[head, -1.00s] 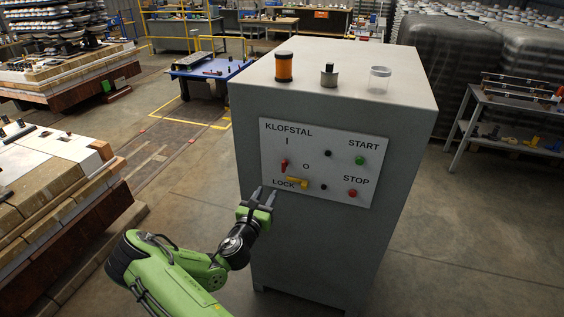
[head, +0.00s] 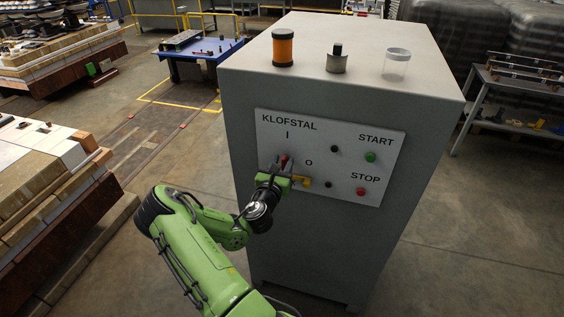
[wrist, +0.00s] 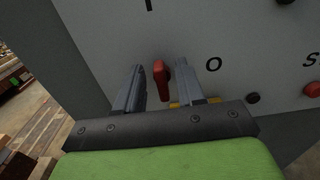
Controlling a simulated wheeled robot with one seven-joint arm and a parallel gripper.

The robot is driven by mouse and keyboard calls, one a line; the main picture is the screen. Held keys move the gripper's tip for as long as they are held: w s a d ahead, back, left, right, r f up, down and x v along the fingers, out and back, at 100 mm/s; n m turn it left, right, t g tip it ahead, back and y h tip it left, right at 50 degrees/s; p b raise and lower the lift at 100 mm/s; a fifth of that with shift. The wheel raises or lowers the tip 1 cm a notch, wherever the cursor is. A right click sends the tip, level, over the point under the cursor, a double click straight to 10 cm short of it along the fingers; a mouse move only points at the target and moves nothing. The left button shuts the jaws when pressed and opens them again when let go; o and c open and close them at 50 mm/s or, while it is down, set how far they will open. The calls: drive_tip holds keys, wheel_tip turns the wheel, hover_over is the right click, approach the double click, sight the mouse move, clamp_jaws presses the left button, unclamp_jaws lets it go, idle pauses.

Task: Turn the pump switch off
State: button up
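The red pump switch (wrist: 162,80) sits on the white control panel (head: 345,140) of the grey cabinet, under the "I" mark and left of the "O" mark. In the wrist view its lever stands nearly upright, toward the "I". My gripper (wrist: 164,88) is open, with one finger on each side of the red lever and a visible gap on both sides. In the head view my gripper (head: 279,171) is at the panel and partly hides the switch and the "LOCK" label. A yellow lock piece (head: 303,181) shows just right of the gripper.
The panel also carries a green START button (head: 370,157), a red STOP button (head: 360,191) and two black knobs. An orange jar (head: 283,47), a metal canister (head: 337,60) and a clear jar (head: 396,65) stand on the cabinet top (head: 310,85).

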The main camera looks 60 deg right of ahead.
drive_tip(key=shift+a, duration=0.1)
drive_tip(key=shift+c, duration=0.6)
clamp_jaws()
drive_tip(key=m+b, duration=0.1)
drive_tip(key=m, duration=0.1)
drive_tip(key=m+b, duration=0.2)
drive_tip(key=shift+s+f, duration=0.2)
drive_tip(key=shift+s+d+f+m+b, duration=0.1)
drive_tip(key=shift+f+m+b, duration=0.1)
drive_tip(key=shift+m+b, duration=1.9)
drive_tip(key=shift+s+d+f+m+b, duration=0.15)
drive_tip(key=shift+m+b, duration=1.4)
drive_tip(key=shift+m, duration=1)
drive_tip(key=shift+s+a+f+m+b, duration=0.1)
drive_tip(key=shift+f+m+b, duration=0.1)
drive_tip(key=shift+m+b, duration=1.9)
drive_tip(key=shift+m, duration=0.35)
